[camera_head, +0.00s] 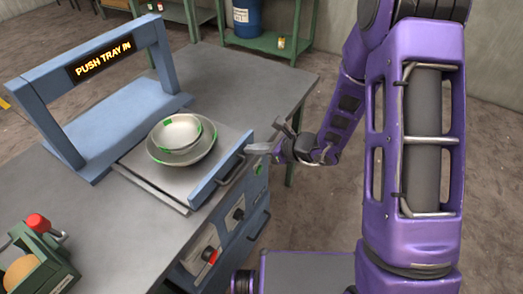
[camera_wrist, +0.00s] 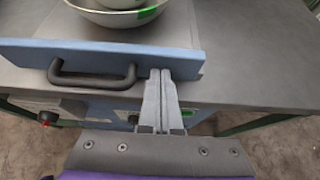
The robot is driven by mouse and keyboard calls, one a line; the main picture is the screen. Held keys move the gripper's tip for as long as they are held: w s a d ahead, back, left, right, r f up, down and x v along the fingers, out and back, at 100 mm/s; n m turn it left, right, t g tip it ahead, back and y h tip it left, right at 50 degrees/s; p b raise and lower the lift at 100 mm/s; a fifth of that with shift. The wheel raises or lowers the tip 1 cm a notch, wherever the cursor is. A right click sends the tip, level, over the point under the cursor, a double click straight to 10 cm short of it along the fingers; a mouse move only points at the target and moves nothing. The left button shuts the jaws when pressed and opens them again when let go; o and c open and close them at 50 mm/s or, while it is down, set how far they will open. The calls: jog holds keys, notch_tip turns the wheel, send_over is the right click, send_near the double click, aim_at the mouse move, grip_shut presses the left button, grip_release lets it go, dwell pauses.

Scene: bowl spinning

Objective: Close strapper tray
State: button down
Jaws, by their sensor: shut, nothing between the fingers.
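The strapper tray (camera_head: 133,172) is a flat grey plate with a blue front panel (camera_head: 221,169), and it sticks out from the blue strapper frame (camera_head: 37,104). A black handle (camera_head: 232,170) is on the panel; it also shows in the wrist view (camera_wrist: 93,78). Stacked metal bowls (camera_head: 181,133) with green marks sit on the tray. My gripper (camera_head: 252,149) is shut and empty at the right end of the panel. In the wrist view its fingertips (camera_wrist: 161,76) overlap the panel's face, right of the handle. I cannot tell whether they touch it.
The strapper frame carries a lit sign (camera_head: 102,60) reading "PUSH TRAY IN". A green box (camera_head: 38,258) with a red-topped item stands at the lower left. A blue barrel (camera_head: 247,18) stands on a green shelf behind. The grey worktop (camera_head: 240,85) behind the tray is clear.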

jog(key=shift+w+a, duration=0.1)
jog(key=shift+a, duration=0.05)
jog(key=w+a+b, duration=0.1)
jog(key=w+a, duration=0.3)
jog(key=a, duration=0.3)
jog(key=w+a+b, duration=0.2)
jog(key=w+a, duration=0.2)
jog(key=a, duration=0.4)
jog(key=w+a+b, duration=0.2)
jog(key=w+a, duration=0.2)
jog(key=a, duration=0.4)
jog(key=shift+a, duration=0.1)
jog(key=shift+a+r, duration=0.15)
jog(key=shift+r, duration=0.05)
jog(key=shift+r, duration=0.1)
